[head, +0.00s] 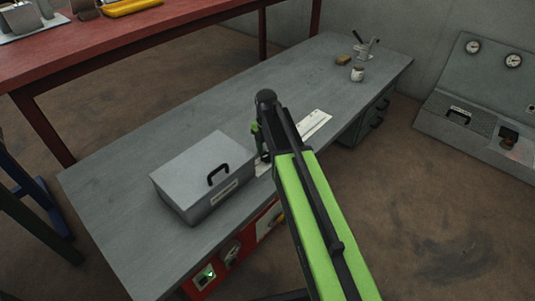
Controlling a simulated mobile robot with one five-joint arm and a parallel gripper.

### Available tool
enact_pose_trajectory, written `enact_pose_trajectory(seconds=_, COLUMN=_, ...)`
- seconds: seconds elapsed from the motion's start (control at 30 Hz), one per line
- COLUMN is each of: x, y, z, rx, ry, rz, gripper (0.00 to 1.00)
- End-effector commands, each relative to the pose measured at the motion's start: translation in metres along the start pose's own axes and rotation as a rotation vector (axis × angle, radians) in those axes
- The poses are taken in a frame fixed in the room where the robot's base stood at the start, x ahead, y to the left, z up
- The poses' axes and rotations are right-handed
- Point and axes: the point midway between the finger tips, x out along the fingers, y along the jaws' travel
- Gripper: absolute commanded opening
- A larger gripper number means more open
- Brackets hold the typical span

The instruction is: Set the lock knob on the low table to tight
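The low table (110,205) has a grey top and runs diagonally across the head view. My green and black arm reaches over it from the lower right and bends down at its far end. My gripper (263,157) is low over the tabletop, just right of a grey metal box; its fingers are small, dark and partly hidden by my arm. I cannot tell whether they are open or touching anything. A pale plate or sheet (315,123) lies on the table, partly behind my arm. I cannot make out the lock knob or its setting; my arm may hide it.
The grey box (203,168) with a black handle stands close left of my gripper. A red unit (222,262) with controls sits under the front edge. A red bench (150,32) stands behind.

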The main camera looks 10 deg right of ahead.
Motion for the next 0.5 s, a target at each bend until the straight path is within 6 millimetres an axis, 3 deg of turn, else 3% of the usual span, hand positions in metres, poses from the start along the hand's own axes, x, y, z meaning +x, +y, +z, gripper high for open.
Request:
enact_pose_trajectory(seconds=0.03, x=0.0000, y=0.0001, z=-0.0001, rx=0.000, ry=0.000, rz=0.000, gripper=0.45)
enact_pose_trajectory(seconds=0.33, x=0.0001, y=0.0009, z=-0.0004, rx=-0.001, ry=0.000, rz=0.002, gripper=0.06)
enact_pose_trajectory(seconds=0.5, x=0.0001, y=0.0002, z=0.0009, rx=0.006, ry=-0.002, rz=0.001, gripper=0.06)
